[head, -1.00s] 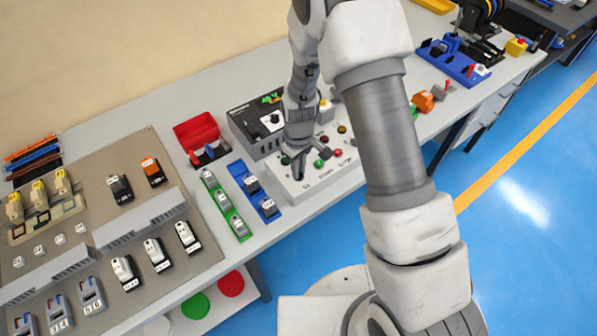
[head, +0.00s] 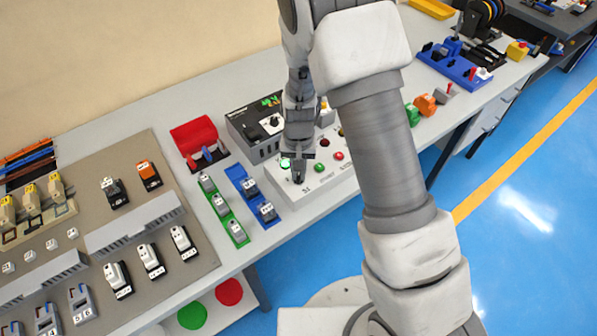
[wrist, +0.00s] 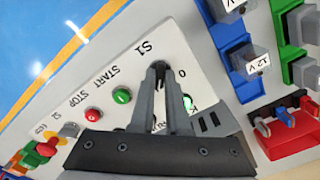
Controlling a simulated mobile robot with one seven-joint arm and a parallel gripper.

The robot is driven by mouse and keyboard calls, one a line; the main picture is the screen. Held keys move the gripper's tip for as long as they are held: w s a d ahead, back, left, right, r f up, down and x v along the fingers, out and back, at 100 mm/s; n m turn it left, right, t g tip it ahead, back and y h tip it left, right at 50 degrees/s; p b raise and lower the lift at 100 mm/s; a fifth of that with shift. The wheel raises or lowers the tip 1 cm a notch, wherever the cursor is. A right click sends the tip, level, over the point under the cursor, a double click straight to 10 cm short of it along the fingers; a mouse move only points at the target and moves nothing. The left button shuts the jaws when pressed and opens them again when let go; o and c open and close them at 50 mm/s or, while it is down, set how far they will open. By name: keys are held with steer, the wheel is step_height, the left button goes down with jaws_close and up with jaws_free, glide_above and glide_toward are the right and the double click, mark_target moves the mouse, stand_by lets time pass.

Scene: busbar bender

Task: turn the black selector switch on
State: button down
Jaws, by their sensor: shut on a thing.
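The white control panel (head: 325,186) lies on the bench, marked S1, START and STOP; it also fills the middle of the wrist view (wrist: 118,62). My gripper (head: 298,179) points down at its near left end. In the wrist view, my gripper (wrist: 160,70) is shut on the black selector switch (wrist: 160,76) between the S1 and 0 marks. The fingers hide most of the switch, so its exact angle is hard to read. A green lamp (wrist: 187,102) beside the fingers looks lit; it also glows in the head view (head: 285,163).
A green START button (wrist: 122,95) and red STOP button (wrist: 93,114) are on the same panel. A black power unit (head: 252,125) stands behind it. Blue (head: 239,178) and green (head: 235,232) terminal strips and a red box (head: 192,134) lie to the left.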

mark_target(299, 176)
steer(key=shift+m, duration=0.6)
steer(key=c, duration=0.9)
jaws_free()
step_height(299, 176, up, 18)
steer(key=shift+f+p, duration=0.25)
steer(key=shift+p, duration=0.05)
